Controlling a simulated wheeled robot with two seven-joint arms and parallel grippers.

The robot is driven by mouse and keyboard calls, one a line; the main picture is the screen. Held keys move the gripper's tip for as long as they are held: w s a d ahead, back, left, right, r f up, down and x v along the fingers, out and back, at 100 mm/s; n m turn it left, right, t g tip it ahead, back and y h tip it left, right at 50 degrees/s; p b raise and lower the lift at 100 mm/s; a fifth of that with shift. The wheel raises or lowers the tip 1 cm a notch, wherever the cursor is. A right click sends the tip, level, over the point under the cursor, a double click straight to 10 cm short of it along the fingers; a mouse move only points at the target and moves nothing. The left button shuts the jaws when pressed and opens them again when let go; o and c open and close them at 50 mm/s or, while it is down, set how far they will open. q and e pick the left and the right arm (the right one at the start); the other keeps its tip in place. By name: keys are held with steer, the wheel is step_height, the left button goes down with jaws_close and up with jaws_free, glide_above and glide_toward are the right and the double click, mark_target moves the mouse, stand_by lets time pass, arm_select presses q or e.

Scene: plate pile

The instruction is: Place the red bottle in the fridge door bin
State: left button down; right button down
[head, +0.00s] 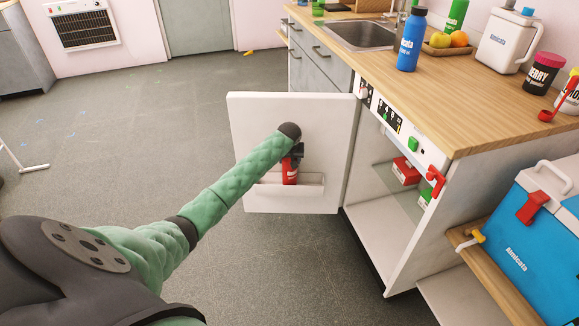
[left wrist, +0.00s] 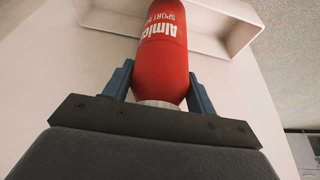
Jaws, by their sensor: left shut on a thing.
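The red bottle (head: 289,171) shows in the head view at the fridge door bin (head: 310,190), its lower end hidden behind the bin's front wall or just at it. In the left wrist view the red bottle (left wrist: 163,52) reaches from between my fingers towards the white bin (left wrist: 232,30). My left gripper (head: 295,150) is shut on the bottle near its cap end; its blue fingers (left wrist: 160,90) sit on both sides of it. Whether the bottle rests on the bin floor is not visible. My right gripper is not in view.
The white fridge door (head: 250,120) stands open, left of the fridge interior (head: 375,220). A red box (head: 405,171) is inside. The wooden counter (head: 480,90) above holds a blue bottle (head: 410,45). A blue cooler (head: 530,240) stands at the right. The floor left of the door is clear.

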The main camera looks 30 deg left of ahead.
arm_select(q)
steer(key=shift+f, duration=1.6)
steer(key=shift+c, duration=2.3)
jaws_free()
steer(key=shift+f, duration=0.1)
